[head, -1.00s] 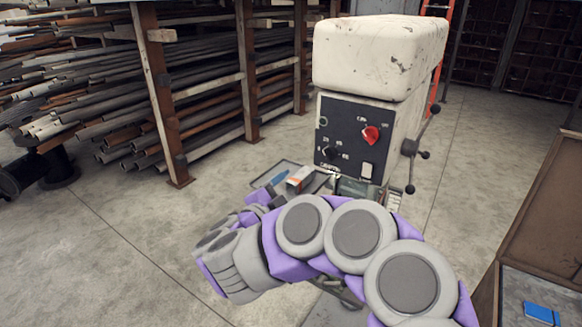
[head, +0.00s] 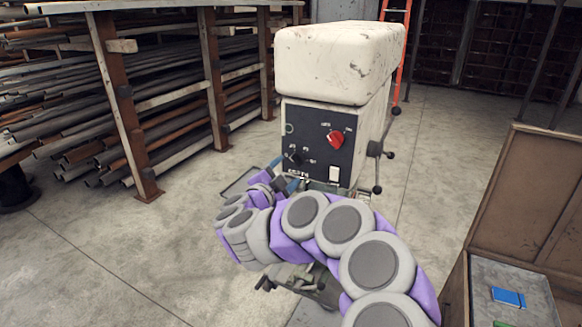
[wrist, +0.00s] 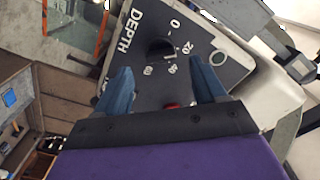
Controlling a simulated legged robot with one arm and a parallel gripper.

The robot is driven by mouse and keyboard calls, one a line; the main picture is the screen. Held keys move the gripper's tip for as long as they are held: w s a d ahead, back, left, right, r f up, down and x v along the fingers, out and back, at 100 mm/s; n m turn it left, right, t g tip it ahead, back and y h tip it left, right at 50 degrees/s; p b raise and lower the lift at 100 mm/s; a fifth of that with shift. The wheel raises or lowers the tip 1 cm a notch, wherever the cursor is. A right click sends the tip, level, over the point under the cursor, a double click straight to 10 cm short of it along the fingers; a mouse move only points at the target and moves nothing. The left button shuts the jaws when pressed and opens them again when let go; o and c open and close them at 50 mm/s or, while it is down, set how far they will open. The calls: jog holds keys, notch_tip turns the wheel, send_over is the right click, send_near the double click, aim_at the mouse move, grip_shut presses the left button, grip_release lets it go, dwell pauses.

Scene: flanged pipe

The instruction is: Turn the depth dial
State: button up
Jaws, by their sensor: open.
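The depth dial is a small black knob (wrist: 160,48) on the dark panel, beside the word DEPTH and several scale numbers in the wrist view. It shows in the head view as a black knob (head: 295,157) at the panel's left, below the red knob. My gripper (wrist: 163,82) has its two blue fingers spread apart with nothing between them. The dial appears beyond the fingertips and between their lines, seemingly apart from them. In the head view my gripper (head: 286,184) is just below the panel, partly hidden by my arm.
The panel belongs to a worn white machine (head: 340,65). It carries a red knob (head: 335,138) and a white plate (head: 307,174); black-handled levers (head: 377,150) stand at its right. Pipe racks (head: 130,100) fill the left. A brown cabinet (head: 535,200) stands at the right. Floor between is clear.

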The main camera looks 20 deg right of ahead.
aim_at(294, 164)
jog(key=shift+x, duration=2.3)
jog(key=shift+c, duration=0.5)
jog(key=c, duration=1)
jog(key=shift+o, duration=0.2)
jog(key=shift+m+b, duration=0.6)
jog(key=shift+m, duration=0.3)
jog(key=o, duration=1.1)
jog(key=shift+c, duration=0.2)
